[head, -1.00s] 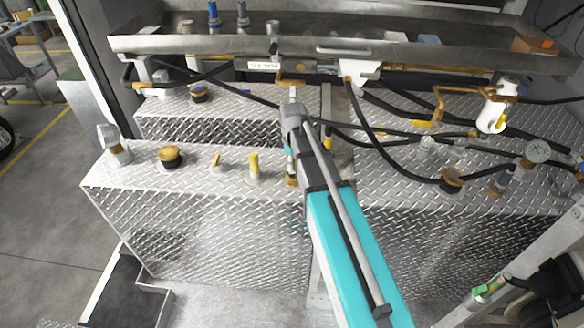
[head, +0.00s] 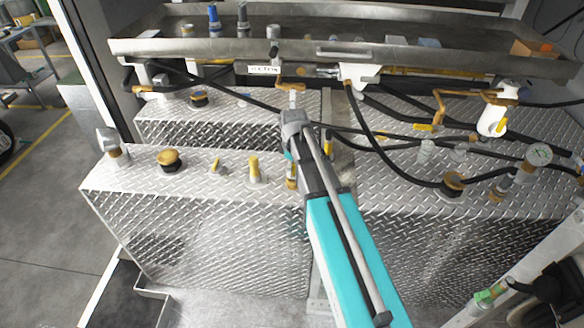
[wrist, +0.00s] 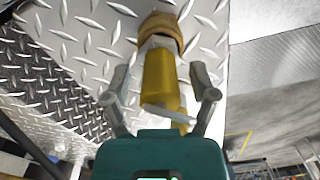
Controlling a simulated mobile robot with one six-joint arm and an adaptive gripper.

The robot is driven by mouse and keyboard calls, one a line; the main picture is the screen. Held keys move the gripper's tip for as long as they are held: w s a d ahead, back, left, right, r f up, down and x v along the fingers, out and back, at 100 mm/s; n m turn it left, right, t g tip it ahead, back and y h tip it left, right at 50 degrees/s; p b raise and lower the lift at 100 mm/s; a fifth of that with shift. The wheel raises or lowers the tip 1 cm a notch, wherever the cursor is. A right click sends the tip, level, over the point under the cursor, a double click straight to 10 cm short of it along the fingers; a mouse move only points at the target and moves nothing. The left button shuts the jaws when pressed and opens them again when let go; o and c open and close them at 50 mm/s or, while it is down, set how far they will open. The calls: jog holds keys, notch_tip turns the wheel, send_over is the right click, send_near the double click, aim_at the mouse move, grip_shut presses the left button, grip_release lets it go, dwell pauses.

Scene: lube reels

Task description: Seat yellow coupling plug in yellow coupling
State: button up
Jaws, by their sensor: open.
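In the wrist view, a yellow cylindrical part (wrist: 161,80) stands between the two fingers of my gripper (wrist: 163,92), which is open with a gap on both sides. A brass collar (wrist: 160,28) adjoins the yellow part's far end, against the tread plate. I cannot tell whether the yellow part is the plug, the coupling or both joined. In the head view, my arm hides most of the gripper; a brass and yellow fitting (head: 291,178) shows just left of the arm. Another yellow fitting (head: 254,168) stands upright on the tank top farther left.
The tread-plate tank top (head: 130,177) carries a brass cap (head: 168,160) and other fittings. A metal tray (head: 340,52) runs along the back above the tank.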

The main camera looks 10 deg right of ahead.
jog(key=shift+r, duration=0.15)
notch_tip(320, 180, up, 12)
jog(key=p, duration=1.2)
dwell(1.0)
jog(key=s+m, duration=1.1)
jog(key=s, duration=0.5)
jog(key=shift+s+a, duration=0.1)
notch_tip(320, 180, down, 2)
jog(key=shift+f+b, duration=0.25)
jog(key=shift+b, duration=0.9)
